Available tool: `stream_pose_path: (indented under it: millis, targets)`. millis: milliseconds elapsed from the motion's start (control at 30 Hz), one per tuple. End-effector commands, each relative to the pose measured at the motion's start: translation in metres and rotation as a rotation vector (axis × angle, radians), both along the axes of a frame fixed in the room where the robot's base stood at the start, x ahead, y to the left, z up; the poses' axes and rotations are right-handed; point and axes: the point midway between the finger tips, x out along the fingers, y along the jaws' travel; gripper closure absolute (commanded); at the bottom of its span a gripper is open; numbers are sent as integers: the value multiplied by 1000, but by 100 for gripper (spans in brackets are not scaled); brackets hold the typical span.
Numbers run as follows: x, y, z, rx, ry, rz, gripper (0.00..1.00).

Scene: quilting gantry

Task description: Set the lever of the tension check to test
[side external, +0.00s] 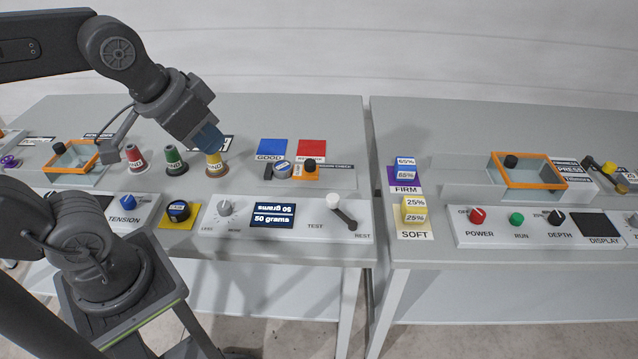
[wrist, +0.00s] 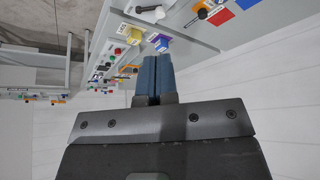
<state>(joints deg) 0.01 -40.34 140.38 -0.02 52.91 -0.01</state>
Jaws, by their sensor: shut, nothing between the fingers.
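The tension check panel (side external: 290,222) lies at the front of the left table in the side view. Its lever has a white knob (side external: 334,201) on a dark arm (side external: 345,216), slanting between the TEST and REST labels. I cannot tell clearly which label it is set to. The knob also shows at the top of the wrist view (wrist: 160,12). The panel's display (side external: 272,215) reads 50 grams. My gripper (side external: 210,143) is shut and empty, with blue fingers, above or beside the yellow cone (side external: 216,166), well left of and behind the lever. The closed fingers show in the wrist view (wrist: 155,62).
Red (side external: 135,158) and green (side external: 175,163) cones stand left of the yellow one. Labelled cubes (side external: 414,207) stand on the right table, across a narrow gap.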

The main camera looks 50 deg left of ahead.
Motion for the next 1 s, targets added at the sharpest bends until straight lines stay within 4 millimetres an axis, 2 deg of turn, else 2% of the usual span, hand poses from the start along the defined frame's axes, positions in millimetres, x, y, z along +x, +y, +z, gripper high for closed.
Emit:
stream_pose_path:
  millis: [167,300,400,533,767,1000]
  targets:
    - [48,-1,32,2,93,-7,100]
    - [98,-2,51,4,182,-13,100]
    - [134,-3,57,6,244,-16,100]
    - [181,-5,57,8,325,-22,100]
    - [258,-9,30,12,469,-30,100]
    - [320,-13,-27,16,618,-39,100]
